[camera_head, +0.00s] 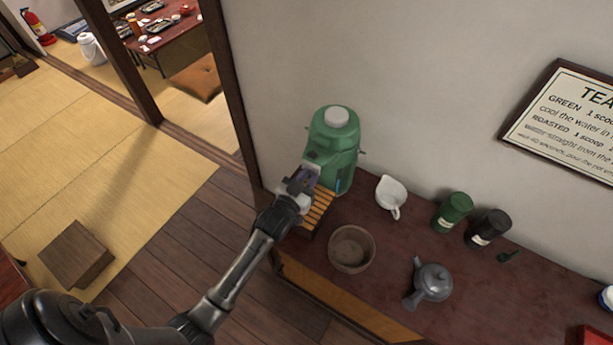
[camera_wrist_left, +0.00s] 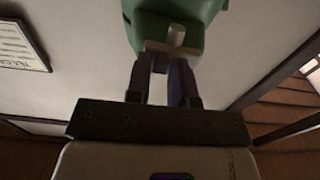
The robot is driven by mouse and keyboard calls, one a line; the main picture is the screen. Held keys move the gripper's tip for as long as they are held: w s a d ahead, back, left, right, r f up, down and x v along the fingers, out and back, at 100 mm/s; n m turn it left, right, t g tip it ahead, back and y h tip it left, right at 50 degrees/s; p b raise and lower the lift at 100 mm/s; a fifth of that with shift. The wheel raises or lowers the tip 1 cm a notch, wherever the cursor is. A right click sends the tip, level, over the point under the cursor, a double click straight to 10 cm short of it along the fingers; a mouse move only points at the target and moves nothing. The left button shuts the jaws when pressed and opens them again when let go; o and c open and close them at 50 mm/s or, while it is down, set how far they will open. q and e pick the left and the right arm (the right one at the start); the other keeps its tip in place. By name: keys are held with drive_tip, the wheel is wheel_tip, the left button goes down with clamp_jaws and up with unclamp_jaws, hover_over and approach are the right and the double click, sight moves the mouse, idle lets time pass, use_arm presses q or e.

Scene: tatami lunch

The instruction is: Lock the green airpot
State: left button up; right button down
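The green airpot (camera_head: 335,150), with a pale round knob on its lid, stands upright on a slatted wooden stand at the sideboard's left end. My left gripper (camera_head: 311,166) is at its front, just below the spout area, and partly covers that side. In the left wrist view the airpot (camera_wrist_left: 200,12) fills the top. The fingers of my left gripper (camera_wrist_left: 160,68) point at it with a narrow gap between them. A grey-tan bar and a short pale peg on the airpot show at the fingertips; I cannot tell whether they touch. My right gripper is not in view.
A brown bowl (camera_head: 351,249), a white pitcher (camera_head: 391,193), a grey teapot (camera_head: 432,282), a green canister (camera_head: 453,211) and a black canister (camera_head: 489,228) stand on the dark red sideboard (camera_head: 385,235). A wooden post (camera_head: 226,75) is left of the airpot.

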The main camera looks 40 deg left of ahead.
use_arm(q)
drive_tip(key=o, duration=0.3)
drive_tip(key=s+d, duration=0.1)
drive_tip(key=s, duration=1.2)
drive_tip(key=shift+s+d+p, duration=0.3)
drive_tip(key=shift+s+p, duration=0.05)
drive_tip(key=shift+p, duration=0.05)
drive_tip(key=shift+f, duration=0.1)
